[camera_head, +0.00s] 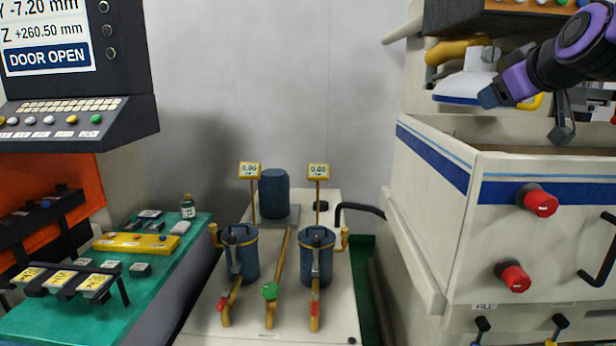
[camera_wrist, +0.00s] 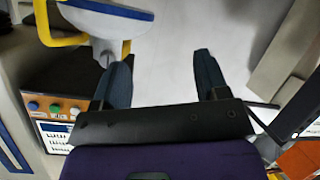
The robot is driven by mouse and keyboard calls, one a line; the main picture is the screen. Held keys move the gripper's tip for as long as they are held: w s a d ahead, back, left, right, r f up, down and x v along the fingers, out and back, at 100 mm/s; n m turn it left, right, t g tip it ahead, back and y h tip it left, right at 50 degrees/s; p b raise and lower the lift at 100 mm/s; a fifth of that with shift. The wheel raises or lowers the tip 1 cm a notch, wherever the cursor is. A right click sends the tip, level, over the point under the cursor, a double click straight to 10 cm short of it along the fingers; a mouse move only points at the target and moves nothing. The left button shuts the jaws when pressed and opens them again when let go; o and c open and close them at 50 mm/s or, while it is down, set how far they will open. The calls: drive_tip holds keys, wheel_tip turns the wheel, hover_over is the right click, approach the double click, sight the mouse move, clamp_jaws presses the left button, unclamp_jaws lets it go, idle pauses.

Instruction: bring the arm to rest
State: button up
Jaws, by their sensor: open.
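My gripper (camera_head: 489,97) is at the upper right in the head view, at the end of my purple and black arm. In the wrist view both dark blue fingers of my gripper (camera_wrist: 163,58) stand wide apart with nothing between them. The gripper is in the air in front of the machine's white and blue head part (camera_head: 463,86), above the tank's near left corner. The wrist view shows a white, blue-edged part with a yellow tube (camera_wrist: 103,22) close beyond the left finger. I cannot tell how far apart they are.
A white tank with a blue stripe (camera_head: 430,190) and red knobs (camera_head: 540,202) stands below my arm. Filter canisters (camera_head: 240,255) with yellow pipes stand in the middle. A green bench (camera_head: 160,275) and a control panel reading DOOR OPEN (camera_head: 48,55) are at left.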

drive_tip(key=s+a+f+m+g, duration=0.2)
drive_tip(key=s+f+g, duration=0.2)
drive_tip(key=s+f, duration=0.4)
drive_tip(key=s+a+f+m+g, duration=0.2)
drive_tip(key=s+f, duration=0.6)
drive_tip(key=s, duration=0.9)
drive_tip(key=shift+a+m+g, duration=0.4)
drive_tip(key=shift+a+g, duration=0.35)
drive_tip(key=shift+g, duration=0.45)
